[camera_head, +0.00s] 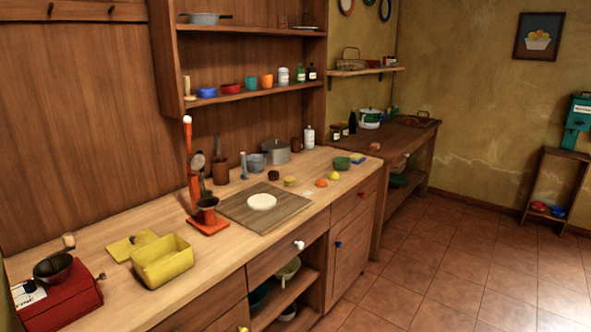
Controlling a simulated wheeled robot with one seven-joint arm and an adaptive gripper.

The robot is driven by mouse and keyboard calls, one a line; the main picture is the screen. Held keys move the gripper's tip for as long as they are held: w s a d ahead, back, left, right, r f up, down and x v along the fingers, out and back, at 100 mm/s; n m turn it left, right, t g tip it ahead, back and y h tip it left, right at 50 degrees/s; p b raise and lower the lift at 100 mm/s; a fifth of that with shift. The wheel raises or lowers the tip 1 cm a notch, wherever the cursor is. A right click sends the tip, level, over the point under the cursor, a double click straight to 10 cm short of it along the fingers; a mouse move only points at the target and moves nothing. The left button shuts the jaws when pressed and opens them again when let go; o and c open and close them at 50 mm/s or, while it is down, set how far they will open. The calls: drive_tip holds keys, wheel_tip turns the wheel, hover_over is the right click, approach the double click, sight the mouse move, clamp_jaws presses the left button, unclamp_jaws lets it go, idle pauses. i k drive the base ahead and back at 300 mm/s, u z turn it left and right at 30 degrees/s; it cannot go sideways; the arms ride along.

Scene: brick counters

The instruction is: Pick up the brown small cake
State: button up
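A small dark brown round thing (273,175), which looks like the brown small cake, sits on the light wooden counter (130,217). It is just behind the grey-brown board (240,212) that has a flat white round piece (262,201) on it. A small yellowish round thing (290,181) is close to its right. The brown thing is too small here to make out details. My gripper is not in view.
An orange fruit (321,183), a lemon (334,176) and a green bowl (341,163) are further right. A grey pot (276,151) and blue container (256,162) stand behind. An orange scale-like stand (208,224) is left of the board. Open tiled floor (450,262) lies right.

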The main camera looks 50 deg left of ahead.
sight(273, 175)
drive_tip(key=i, duration=2.1)
drive_tip(key=u, duration=2.35)
